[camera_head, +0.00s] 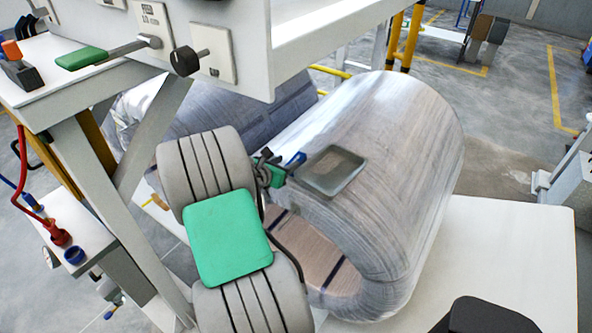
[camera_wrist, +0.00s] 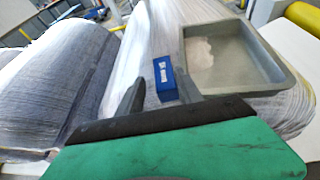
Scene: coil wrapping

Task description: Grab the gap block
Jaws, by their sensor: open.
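The gap block is a small blue block (camera_wrist: 165,79) with white marking on its face, near the top of the large wrapped coil (camera_head: 400,150). In the head view a bit of blue (camera_head: 297,159) shows just beyond my gripper (camera_head: 276,168). In the wrist view my gripper (camera_wrist: 160,76) is open, with its two dark fingers on either side of the block. The block appears nearer the right finger. I cannot tell whether a finger touches it or how deep it sits between them.
A shallow grey tray (camera_head: 332,186) lies on the coil just right of the block; it also shows in the wrist view (camera_wrist: 270,58). A second wrapped coil (camera_head: 215,105) is behind to the left. A white machine frame (camera_head: 235,50) stands at upper left.

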